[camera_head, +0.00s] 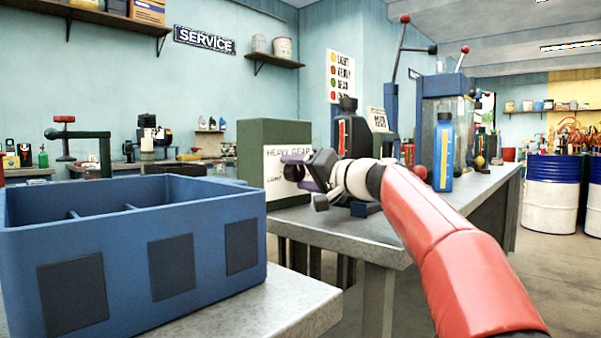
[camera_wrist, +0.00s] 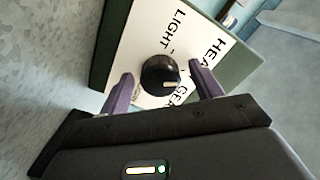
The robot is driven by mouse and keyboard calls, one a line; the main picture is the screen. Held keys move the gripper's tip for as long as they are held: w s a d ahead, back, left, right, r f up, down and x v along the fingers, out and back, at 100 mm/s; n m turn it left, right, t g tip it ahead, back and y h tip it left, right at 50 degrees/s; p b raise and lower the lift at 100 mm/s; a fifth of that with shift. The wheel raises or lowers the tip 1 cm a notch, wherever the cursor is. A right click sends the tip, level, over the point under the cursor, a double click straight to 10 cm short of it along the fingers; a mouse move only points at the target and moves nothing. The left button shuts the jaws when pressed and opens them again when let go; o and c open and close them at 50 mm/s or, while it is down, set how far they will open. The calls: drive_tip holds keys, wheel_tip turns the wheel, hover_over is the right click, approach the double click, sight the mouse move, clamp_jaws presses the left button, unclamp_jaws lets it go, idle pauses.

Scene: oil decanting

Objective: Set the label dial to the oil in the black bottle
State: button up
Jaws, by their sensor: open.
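The label dial is a black knob (camera_wrist: 160,75) with a pale pointer mark, on a white panel (camera_wrist: 140,55) reading "LIGHT" and "HEAVY GEAR". The panel is on a dark green box (camera_head: 262,134); in the head view my gripper hides the dial. My gripper (camera_wrist: 160,86) is open, its purple fingers on either side of the knob; I cannot tell whether they touch it. In the head view my gripper (camera_head: 291,167) is at the panel. The black bottle (camera_head: 349,131) stands behind my wrist with a red and yellow strip. The pointer's exact label is unclear.
A wall chart (camera_head: 340,77) lists oil names beside coloured dots. A blue bottle (camera_head: 443,152) stands further right on the bench. A blue divided crate (camera_head: 130,255) fills the near left. The grey bench top (camera_head: 330,232) is bare in front of the box.

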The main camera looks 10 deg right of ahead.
drive_tip(key=c, duration=1)
